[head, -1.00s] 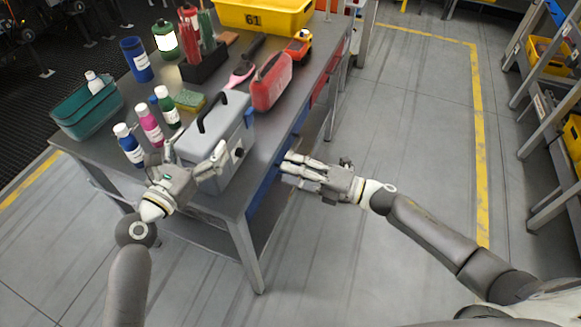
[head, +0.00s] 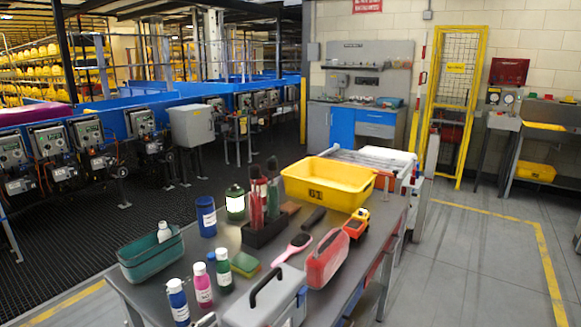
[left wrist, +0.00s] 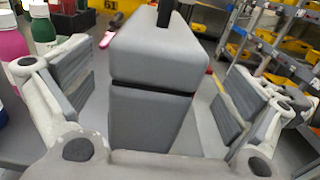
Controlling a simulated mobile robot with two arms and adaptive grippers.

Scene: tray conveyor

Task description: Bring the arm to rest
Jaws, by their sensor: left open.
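My left gripper (left wrist: 160,100) is open in the left wrist view, with one finger on each side of a grey toolbox (left wrist: 150,115). A gap shows between the toolbox and each finger. In the head view the grey toolbox (head: 265,303) with its black handle stands on the table's near end, partly cut off by the frame's lower edge. Only a small light piece, perhaps of my left gripper, shows beside it there. My right gripper is outside both current views.
The grey table (head: 350,285) holds several bottles, a teal basket (head: 150,258), a red case (head: 327,262), a pink brush (head: 292,248) and a yellow bin (head: 328,184). A conveyor line (head: 130,122) runs behind on the left. Open floor (head: 470,265) lies to the right.

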